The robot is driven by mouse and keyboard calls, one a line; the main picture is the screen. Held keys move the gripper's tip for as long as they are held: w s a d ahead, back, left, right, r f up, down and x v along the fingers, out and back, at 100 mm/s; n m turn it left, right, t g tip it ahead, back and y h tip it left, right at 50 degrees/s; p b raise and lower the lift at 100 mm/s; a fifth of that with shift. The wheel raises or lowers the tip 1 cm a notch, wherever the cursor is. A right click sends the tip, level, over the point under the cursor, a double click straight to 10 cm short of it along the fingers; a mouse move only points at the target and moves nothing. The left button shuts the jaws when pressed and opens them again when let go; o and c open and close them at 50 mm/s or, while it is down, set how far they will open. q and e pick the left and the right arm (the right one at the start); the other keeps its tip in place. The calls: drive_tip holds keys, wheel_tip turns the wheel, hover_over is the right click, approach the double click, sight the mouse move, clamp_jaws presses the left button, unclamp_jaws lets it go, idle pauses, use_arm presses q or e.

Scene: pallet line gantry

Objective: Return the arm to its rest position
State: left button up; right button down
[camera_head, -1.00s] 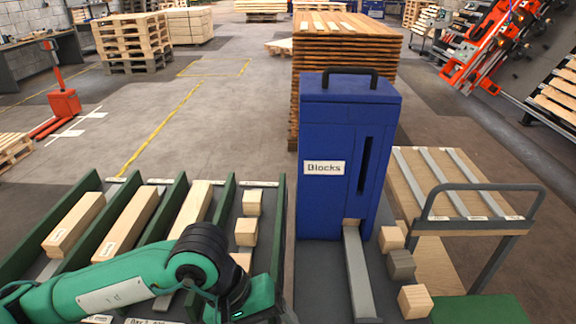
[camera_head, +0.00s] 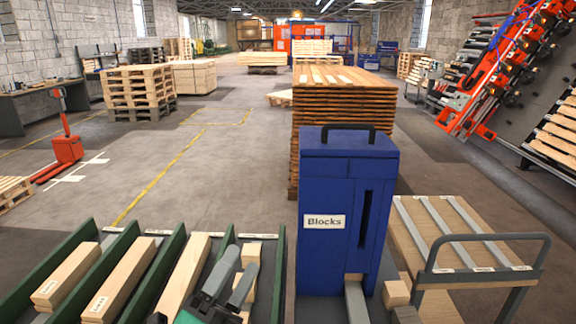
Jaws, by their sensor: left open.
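My left gripper (camera_head: 240,263) shows at the bottom centre-left. Its two grey fingers point up and away, apart from each other, with nothing visible between them. The green body below them is cut by the bottom edge. The rest of my left arm is mostly out of view. My right gripper is not in view.
The blue Blocks dispenser (camera_head: 345,230) stands right of the gripper. Green-walled lanes (camera_head: 149,277) hold long wooden pieces (camera_head: 120,282) on the left. A cart (camera_head: 455,232) stands on the right. A tall plank stack (camera_head: 342,100) stands behind the dispenser. Open floor lies beyond the lanes.

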use_arm(q)
drive_tip(key=s+a+f+n+g+y, duration=0.1)
drive_tip(key=a+f+n+g+y, duration=0.25)
drive_tip(key=f+n, duration=0.35)
drive_tip(key=a+f+n+g+y, duration=0.2)
drive_tip(key=a+f+n+y, duration=0.3)
drive_tip(key=f, duration=0.4)
drive_tip(key=s+a+f+n+g+y, duration=0.1)
drive_tip(key=a+f+n+g+y, duration=0.25)
drive_tip(key=f+n, duration=0.35)
drive_tip(key=s+a+f+n+g, duration=0.35)
drive_tip(key=s+f+g, duration=0.55)
drive_tip(key=s+f, duration=0.65)
wheel_tip(320, 180, down, 28)
drive_tip(key=s+p, duration=0.2)
drive_tip(key=s+a+f+g+p, duration=0.2)
drive_tip(key=s+a+f, duration=0.1)
drive_tip(key=s+f, duration=1.4)
drive_tip(key=shift+s+y, duration=0.3)
drive_tip(key=shift+s, duration=0.45)
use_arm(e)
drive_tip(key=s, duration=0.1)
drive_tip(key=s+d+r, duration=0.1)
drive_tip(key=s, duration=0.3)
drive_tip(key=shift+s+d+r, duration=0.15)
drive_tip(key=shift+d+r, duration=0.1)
